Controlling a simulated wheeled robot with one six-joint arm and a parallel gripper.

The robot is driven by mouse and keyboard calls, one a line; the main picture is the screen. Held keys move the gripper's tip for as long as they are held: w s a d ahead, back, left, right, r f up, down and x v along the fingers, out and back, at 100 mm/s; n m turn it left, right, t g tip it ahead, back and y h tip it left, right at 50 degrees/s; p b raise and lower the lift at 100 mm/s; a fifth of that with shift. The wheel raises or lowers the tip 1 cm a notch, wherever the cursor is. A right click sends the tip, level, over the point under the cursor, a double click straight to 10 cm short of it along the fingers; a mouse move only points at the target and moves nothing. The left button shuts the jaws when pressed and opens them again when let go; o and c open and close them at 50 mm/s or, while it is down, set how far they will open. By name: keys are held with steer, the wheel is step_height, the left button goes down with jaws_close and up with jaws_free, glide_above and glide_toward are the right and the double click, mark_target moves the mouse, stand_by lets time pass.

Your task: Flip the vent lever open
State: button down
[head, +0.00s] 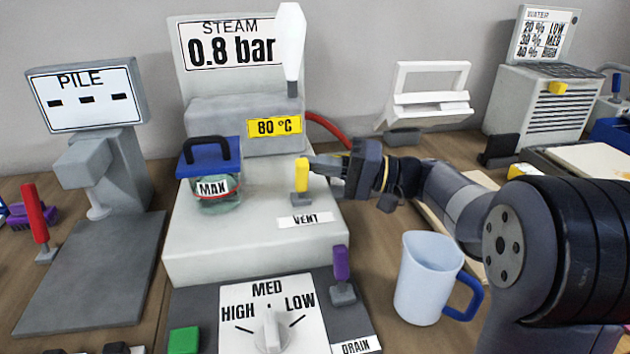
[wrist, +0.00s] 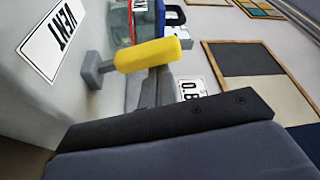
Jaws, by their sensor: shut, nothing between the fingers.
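The vent lever (head: 301,177) has a yellow handle and stands upright on a small grey base behind the VENT label (head: 305,219), on top of the steam machine. My gripper (head: 318,164) is shut and empty, with its tips at the right side of the yellow handle in the head view. I cannot tell whether they touch it. In the wrist view the yellow lever (wrist: 147,54) lies just beyond the dark finger (wrist: 170,125), with the VENT label (wrist: 52,42) beside it.
A blue-lidded tank (head: 210,180) marked MAX stands left of the lever. A white upright lever (head: 291,45) rises behind. A purple DRAIN lever (head: 341,270) and a selector knob (head: 270,328) are in front. A pale blue jug (head: 423,275) stands right, below my arm.

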steer(key=shift+s+d+f+n+b, duration=0.15)
steer(key=shift+s+n+b, duration=0.15)
steer(key=shift+n+b, duration=0.3)
stand_by(0.3)
